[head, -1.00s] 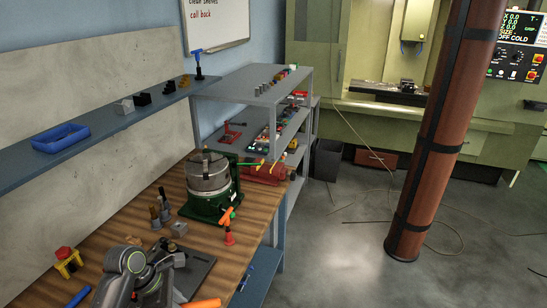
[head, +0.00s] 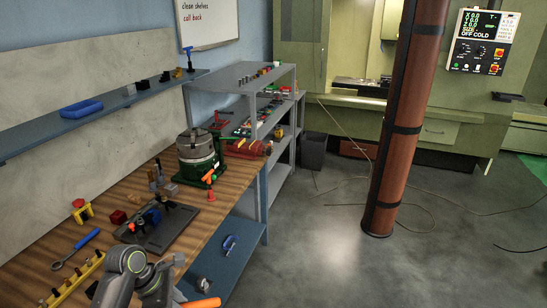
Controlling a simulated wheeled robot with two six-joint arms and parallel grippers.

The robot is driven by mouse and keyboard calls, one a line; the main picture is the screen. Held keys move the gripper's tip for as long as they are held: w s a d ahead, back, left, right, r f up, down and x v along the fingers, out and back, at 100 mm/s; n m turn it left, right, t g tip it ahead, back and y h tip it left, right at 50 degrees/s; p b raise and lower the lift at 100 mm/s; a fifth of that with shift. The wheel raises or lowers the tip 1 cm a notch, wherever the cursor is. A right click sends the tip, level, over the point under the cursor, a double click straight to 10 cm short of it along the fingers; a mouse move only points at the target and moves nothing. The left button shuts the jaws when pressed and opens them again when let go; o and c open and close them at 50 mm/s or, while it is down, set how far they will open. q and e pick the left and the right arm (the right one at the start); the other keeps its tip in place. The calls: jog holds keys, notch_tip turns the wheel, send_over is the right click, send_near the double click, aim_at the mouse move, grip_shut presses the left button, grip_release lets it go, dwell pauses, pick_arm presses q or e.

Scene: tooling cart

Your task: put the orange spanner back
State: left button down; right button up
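My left arm comes in at the bottom left of the head view, with its gripper (head: 172,290) low at the frame's bottom edge. The orange handle of a spanner (head: 202,303) sticks out to the right of this gripper, mostly cut off by the frame. It keeps its place beside the gripper while the scene shifts, so the gripper appears shut on it; the fingertips are not clear. My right gripper is not in view.
A wooden bench (head: 226,195) holds a blue-handled spanner (head: 76,249), a yellow rack (head: 72,281), a dark plate (head: 170,231) and a green-based chuck (head: 200,155). A grey shelf unit (head: 240,82) stands behind. A brown pillar (head: 398,130) stands on open floor at right.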

pick_arm(q)
notch_tip(320, 180, down, 2)
jog(key=shift+f+b, duration=0.2)
jog(key=shift+b, duration=0.4)
pick_arm(e)
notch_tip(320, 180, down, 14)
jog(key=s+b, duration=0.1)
jog(key=b, duration=1.1)
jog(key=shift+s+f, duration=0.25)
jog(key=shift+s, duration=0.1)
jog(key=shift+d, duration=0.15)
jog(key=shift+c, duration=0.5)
pick_arm(q)
notch_tip(320, 180, down, 19)
jog(key=shift+w+a, duration=0.15)
jog(key=shift+w, duration=0.2)
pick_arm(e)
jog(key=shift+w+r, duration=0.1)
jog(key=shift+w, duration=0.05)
